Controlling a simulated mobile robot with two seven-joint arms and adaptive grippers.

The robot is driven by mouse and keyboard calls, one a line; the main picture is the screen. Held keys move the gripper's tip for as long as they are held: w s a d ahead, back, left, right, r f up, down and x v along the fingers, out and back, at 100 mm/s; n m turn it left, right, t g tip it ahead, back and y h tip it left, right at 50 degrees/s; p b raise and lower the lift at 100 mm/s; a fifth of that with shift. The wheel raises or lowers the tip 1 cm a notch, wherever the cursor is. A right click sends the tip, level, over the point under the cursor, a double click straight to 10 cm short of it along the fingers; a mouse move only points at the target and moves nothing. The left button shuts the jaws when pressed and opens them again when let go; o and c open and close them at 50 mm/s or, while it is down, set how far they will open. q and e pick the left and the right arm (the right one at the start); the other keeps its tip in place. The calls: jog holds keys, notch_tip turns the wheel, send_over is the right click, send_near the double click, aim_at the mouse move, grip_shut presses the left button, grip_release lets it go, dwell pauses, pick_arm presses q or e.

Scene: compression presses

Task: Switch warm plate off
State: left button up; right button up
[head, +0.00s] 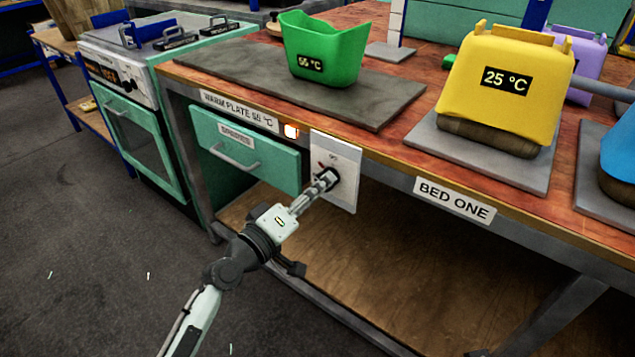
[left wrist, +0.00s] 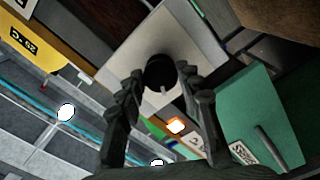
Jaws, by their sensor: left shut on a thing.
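The white switch panel (head: 346,190) is fixed to the front of the bench, right of the "WARM PLATE 55 °C" label (head: 238,111). Its black knob (head: 335,174) is partly hidden by my left gripper (head: 325,180). In the left wrist view the knob (left wrist: 158,72) sits between the fingers of my left gripper (left wrist: 161,76), which is shut on it. A light mark shows on the knob's edge; its setting is unreadable. The dark warm plate (head: 385,98) lies on the bench. My right gripper is out of view.
A green 55 °C bin (head: 325,50) stands on the warm plate. A yellow 25 °C cover (head: 505,85) stands on a grey plate at right. A teal drawer (head: 244,149) is left of the panel. Open floor (head: 90,240) lies at left.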

pick_arm(q)
jog(key=shift+r+n+p, duration=0.15)
jog(key=shift+n+p, duration=1.9)
jog(key=shift+n, duration=4.15)
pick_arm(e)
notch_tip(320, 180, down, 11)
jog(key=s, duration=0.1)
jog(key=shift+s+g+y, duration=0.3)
pick_arm(q)
jog(key=o, duration=1.2)
jog(key=shift+c, duration=0.2)
